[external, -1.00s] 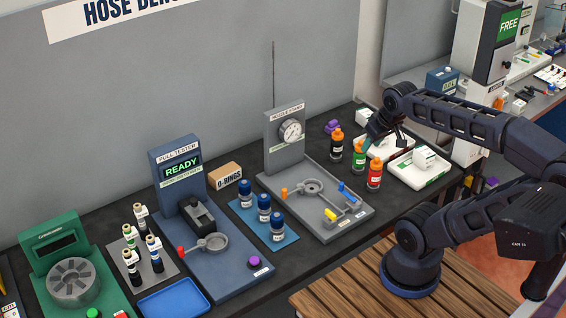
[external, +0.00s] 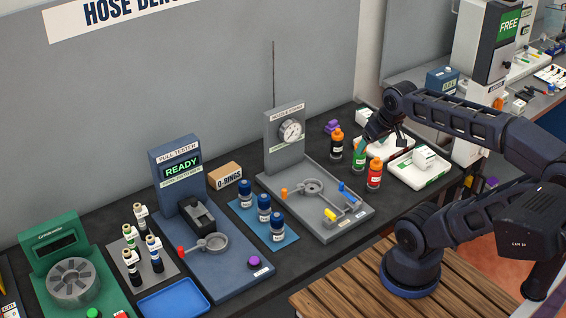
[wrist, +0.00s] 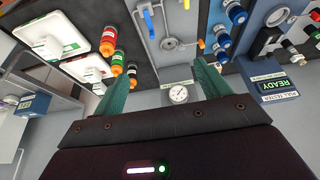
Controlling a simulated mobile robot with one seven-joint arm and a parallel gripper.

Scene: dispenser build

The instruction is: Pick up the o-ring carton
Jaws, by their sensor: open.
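The o-ring carton (external: 225,177) is a small brown cardboard box with a white O-RINGS label. In the external view it lies on the dark bench between the pull tester and the needle station. I cannot make it out in the wrist view. My gripper (external: 362,147) is near the orange-capped bottles, well to the right of the carton and apart from it. In the wrist view its two teal fingers (wrist: 157,82) are spread with nothing between them.
Between my gripper and the carton stand the grey needle station (external: 315,200) with its gauge and thin upright rod, and a black bottle (external: 336,148). Blue-capped bottles (external: 264,208) stand on a blue mat before the carton. White trays (external: 420,172) lie at right.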

